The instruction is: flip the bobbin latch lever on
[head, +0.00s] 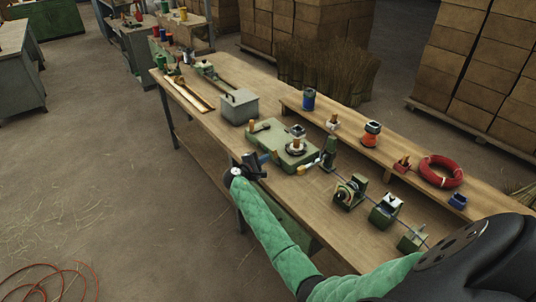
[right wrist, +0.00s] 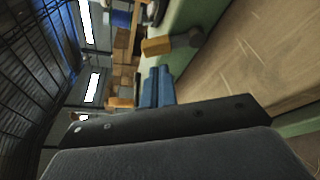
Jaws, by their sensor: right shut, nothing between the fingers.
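A green winding machine (head: 272,148) stands on the workbench in the head view, with a bobbin spindle (head: 297,146) on top. A lever with a wooden knob (head: 252,125) sits at its far left end. A wooden knob on a grey part (right wrist: 156,46) also shows beyond my fingers in the right wrist view. Another handle with a pale tip (head: 306,167) lies at the machine's near right; I cannot tell which is the latch lever. My right gripper (head: 270,157) is shut and empty at the machine's near left edge. Its blue fingertips (right wrist: 157,72) are together, apart from the knob.
A grey box (head: 239,106) stands left of the machine. Small green fixtures (head: 385,210) line the bench to the right. Bare bench top lies in front of the grey box.

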